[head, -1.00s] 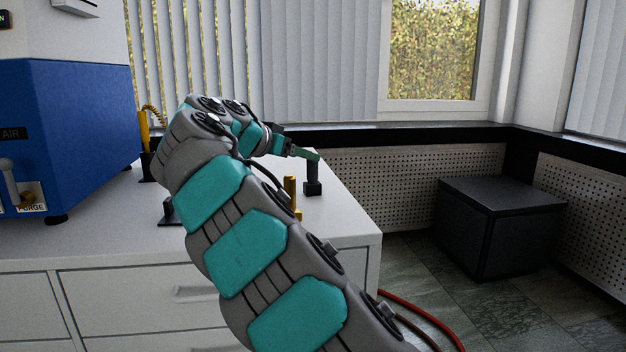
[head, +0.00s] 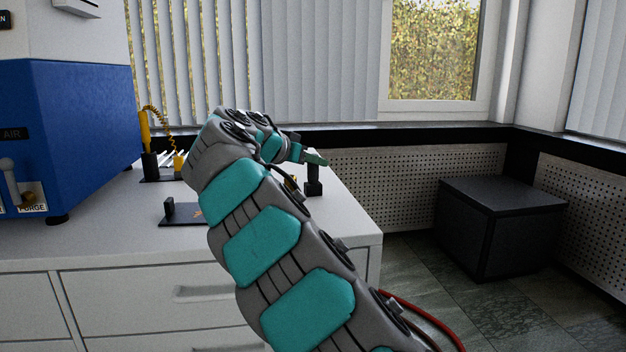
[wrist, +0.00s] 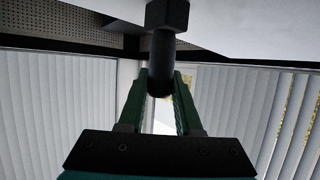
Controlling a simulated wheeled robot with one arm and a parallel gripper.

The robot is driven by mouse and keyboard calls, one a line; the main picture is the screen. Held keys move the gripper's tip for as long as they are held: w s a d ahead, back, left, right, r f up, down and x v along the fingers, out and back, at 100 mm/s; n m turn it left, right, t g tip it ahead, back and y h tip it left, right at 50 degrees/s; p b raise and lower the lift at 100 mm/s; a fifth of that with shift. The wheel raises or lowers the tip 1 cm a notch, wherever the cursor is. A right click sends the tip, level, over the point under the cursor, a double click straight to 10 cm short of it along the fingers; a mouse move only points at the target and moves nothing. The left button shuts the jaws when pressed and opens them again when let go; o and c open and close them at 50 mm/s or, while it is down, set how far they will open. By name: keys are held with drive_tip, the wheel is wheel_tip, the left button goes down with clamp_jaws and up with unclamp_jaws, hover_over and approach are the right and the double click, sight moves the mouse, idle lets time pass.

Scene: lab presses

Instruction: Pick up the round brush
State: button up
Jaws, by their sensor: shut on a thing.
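A black upright piece with a round stem and a blocky base, which I take for the round brush (head: 313,182), stands near the right end of the white counter (head: 345,222). No bristles can be made out. My gripper (head: 320,158) is at its top in the head view. In the wrist view, the two green fingers of my gripper (wrist: 162,82) are on either side of the dark round stem (wrist: 162,55), shut on its end. The blocky part is beyond the fingers, close to the white counter surface.
A blue machine (head: 75,135) stands at the left of the counter. A yellow tool with a coiled cord (head: 145,132) and a flat black stand (head: 180,212) are left of my arm. A dark box (head: 500,222) is on the floor at right. Blinds and a window are behind.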

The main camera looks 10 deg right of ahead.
clamp_jaws()
idle(0.3)
